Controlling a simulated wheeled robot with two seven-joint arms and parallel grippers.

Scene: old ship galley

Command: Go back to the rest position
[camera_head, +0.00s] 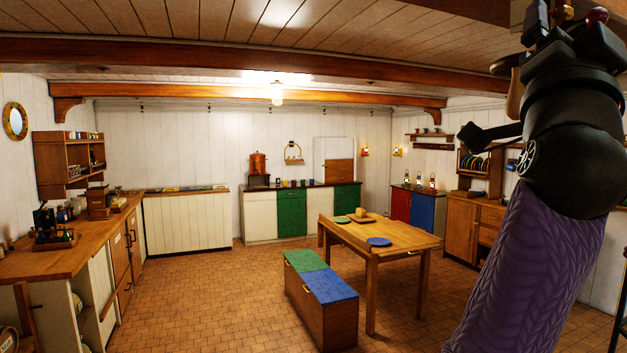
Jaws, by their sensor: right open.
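My right arm rises along the right side of the head view, with a purple sleeve and black upper parts. My right gripper (566,30) is at the top right, raised high and pointing up towards the ceiling. Its black fingers are apart, and I see nothing held between them. The top edge of the picture cuts off part of it. My left gripper and left arm are not in view.
A wooden table (405,239) with a blue plate (379,241) stands centre right. A bench chest (325,322) with a green and blue top stands before it. A long wooden counter (75,258) lines the left wall. The tiled floor (215,310) between is clear.

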